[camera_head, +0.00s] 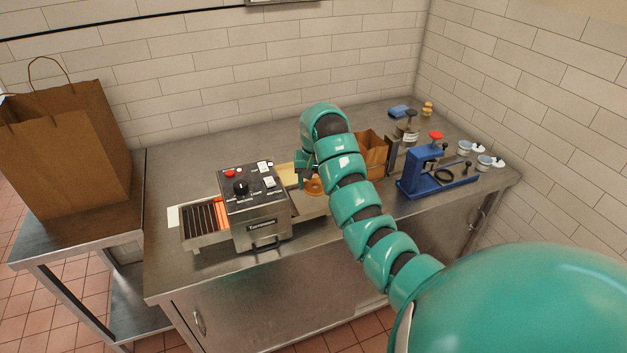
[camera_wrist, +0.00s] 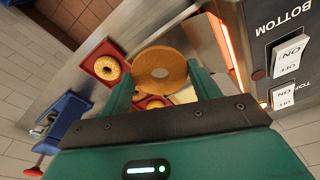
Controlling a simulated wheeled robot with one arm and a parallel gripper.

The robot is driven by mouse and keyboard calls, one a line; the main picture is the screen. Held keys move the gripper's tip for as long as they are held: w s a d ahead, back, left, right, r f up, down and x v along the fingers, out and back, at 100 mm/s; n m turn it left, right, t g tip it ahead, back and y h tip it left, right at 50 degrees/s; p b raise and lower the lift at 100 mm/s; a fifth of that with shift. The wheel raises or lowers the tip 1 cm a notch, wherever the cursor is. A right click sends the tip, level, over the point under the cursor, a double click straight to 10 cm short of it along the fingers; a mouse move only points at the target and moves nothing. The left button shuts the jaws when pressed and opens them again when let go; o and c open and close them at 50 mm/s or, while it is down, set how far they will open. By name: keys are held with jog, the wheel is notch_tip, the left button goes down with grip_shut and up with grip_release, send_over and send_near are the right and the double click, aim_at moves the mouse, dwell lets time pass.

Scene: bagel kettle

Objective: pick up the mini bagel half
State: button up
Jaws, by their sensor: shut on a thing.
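The mini bagel half (camera_wrist: 160,70) is a golden-brown ring with a hole in its middle. In the wrist view it sits between the two green fingers of my gripper (camera_wrist: 161,82), which is shut on it. In the head view my gripper (camera_head: 306,174) is over the counter, just right of the toaster. A small orange-brown patch of the bagel half (camera_head: 314,186) shows there, partly hidden by my arm.
The toaster (camera_head: 258,210) has a glowing conveyor (camera_head: 206,216) on its left. In the wrist view a red tray (camera_wrist: 88,66) holds another bagel (camera_wrist: 107,68). A blue press (camera_head: 425,175) stands to the right. A large paper bag (camera_head: 65,150) stands on the left table.

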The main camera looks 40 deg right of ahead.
aim_at(318, 192)
jog(key=shift+s+a+r+p, duration=0.3)
jog(key=shift+r+p, duration=0.3)
jog(key=shift+p, duration=0.3)
jog(key=s+p, duration=0.1)
jog(key=p, duration=0.2)
jog(key=shift+a+r, duration=0.1)
jog(key=shift+r, duration=0.25)
jog(key=shift+s+a+p, duration=0.15)
jog(key=shift+s+p, duration=0.5)
jog(key=shift+p, duration=0.5)
jog(key=shift+s+a+r+p, duration=0.25)
jog(key=shift+s+p, duration=0.3)
jog(key=shift+s, duration=0.15)
jog(key=shift+s+a+r+p, duration=0.25)
jog(key=shift+s+p, duration=0.3)
jog(key=shift+s, duration=0.15)
jog(key=shift+s+a+r+p, duration=0.15)
jog(key=shift+s+r+p, duration=0.1)
jog(key=shift+s+p, duration=0.4)
